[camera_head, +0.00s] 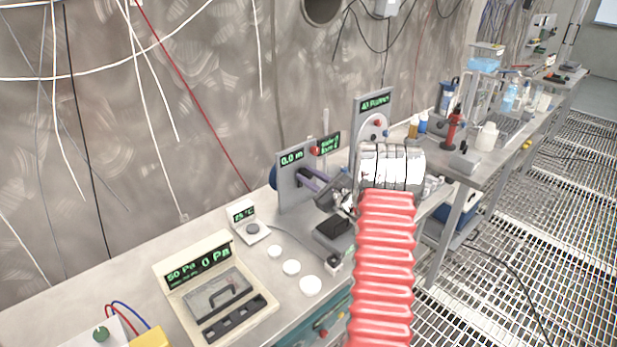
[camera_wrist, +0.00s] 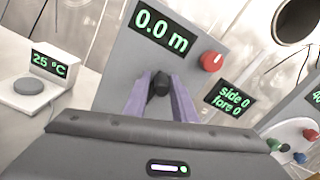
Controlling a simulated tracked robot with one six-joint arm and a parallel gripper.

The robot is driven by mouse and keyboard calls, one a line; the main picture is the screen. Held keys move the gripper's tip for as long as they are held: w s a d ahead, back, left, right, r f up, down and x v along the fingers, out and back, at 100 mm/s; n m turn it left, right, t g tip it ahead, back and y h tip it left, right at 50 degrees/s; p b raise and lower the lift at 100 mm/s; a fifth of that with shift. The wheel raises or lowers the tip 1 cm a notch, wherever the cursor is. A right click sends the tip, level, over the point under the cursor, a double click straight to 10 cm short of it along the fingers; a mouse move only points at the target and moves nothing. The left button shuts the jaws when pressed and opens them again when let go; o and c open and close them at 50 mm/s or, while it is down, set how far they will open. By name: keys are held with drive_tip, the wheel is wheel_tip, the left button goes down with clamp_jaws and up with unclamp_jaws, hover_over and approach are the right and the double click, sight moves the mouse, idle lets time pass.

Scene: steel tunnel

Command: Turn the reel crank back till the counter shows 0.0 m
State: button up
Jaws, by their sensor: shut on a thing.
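The reel counter (camera_head: 291,159) is a green display on a grey upright panel, and it reads 0.0 m. The same counter (camera_wrist: 161,27) reads 0.0 m in the wrist view. My gripper (camera_wrist: 160,88) has its two purple fingers shut on a dark crank knob (camera_wrist: 158,82) in front of the panel. In the head view my gripper (camera_head: 308,178) reaches the panel from the right. The rest of the crank and the reel are mostly hidden behind my fingers and wrist.
A red knob (camera_wrist: 212,61) and a "side 0 fore 0" display (camera_wrist: 229,102) sit right of the counter. A 25 °C unit (camera_head: 249,222), several white discs (camera_head: 291,267) and a 0 Pa box (camera_head: 215,287) stand on the bench in front. Bottles (camera_head: 418,124) stand farther right.

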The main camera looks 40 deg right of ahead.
drive_tip(key=shift+d, duration=0.15)
drive_tip(key=shift+d+f+m, duration=0.2)
drive_tip(key=shift+d+m, duration=0.35)
drive_tip(key=shift+m, duration=0.6)
drive_tip(key=shift+d+f+m, duration=0.15)
drive_tip(key=shift+d+m, duration=0.35)
drive_tip(key=shift+m, duration=0.65)
drive_tip(key=o, duration=0.9)
drive_tip(key=shift+c, duration=0.2)
drive_tip(key=shift+a, duration=0.1)
drive_tip(key=shift+s, duration=0.1)
drive_tip(key=s, duration=1.3)
drive_tip(key=shift+s, duration=0.3)
